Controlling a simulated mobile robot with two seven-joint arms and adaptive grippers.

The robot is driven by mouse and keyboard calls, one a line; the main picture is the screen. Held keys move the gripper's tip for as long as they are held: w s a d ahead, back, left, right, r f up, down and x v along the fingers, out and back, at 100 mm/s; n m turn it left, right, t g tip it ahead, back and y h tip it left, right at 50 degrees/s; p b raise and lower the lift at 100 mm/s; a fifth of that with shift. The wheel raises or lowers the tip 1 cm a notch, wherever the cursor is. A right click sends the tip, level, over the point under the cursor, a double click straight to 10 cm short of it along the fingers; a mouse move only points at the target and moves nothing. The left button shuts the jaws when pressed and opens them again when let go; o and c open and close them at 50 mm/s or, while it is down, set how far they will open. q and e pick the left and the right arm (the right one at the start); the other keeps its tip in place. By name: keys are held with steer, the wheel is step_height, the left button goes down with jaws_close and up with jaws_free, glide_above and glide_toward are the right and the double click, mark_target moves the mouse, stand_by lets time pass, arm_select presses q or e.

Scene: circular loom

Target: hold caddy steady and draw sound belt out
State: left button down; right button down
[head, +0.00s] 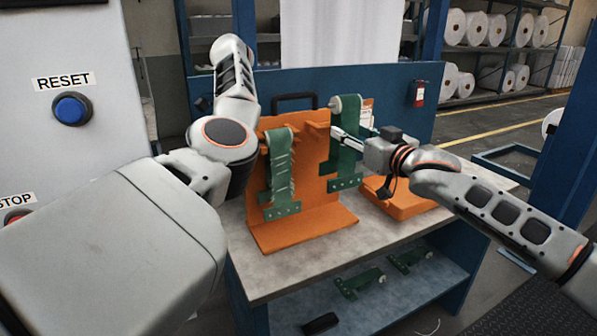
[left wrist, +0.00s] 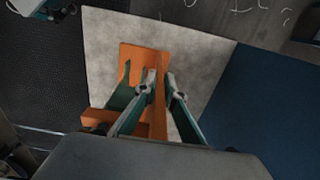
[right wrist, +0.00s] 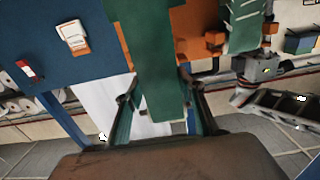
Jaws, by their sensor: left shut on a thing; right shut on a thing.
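The orange caddy (head: 315,165) stands upright on the grey table. A green belt with pale marks across it (head: 280,178) hangs on its left side. A plain green belt (head: 346,165) with a pale roller at its top is at the caddy's right edge. My right gripper (head: 341,138) is shut on this plain belt (right wrist: 158,60), with a finger on either side in the right wrist view. Whether the belt still touches the caddy is unclear. My left gripper (left wrist: 163,88) is shut on the caddy's upright panel (left wrist: 158,105); my own arm hides it in the head view.
An orange tray (head: 400,203) lies on the table at right, beneath my right arm. Green pieces (head: 360,282) and a black object (head: 320,323) lie on the lower shelf. A blue panel (head: 390,85) stands behind the table. A machine with a RESET button (head: 71,109) is at left.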

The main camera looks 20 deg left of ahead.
arm_select(q)
steer(key=c, duration=2)
jaws_free()
steer(key=shift+c, duration=0.2)
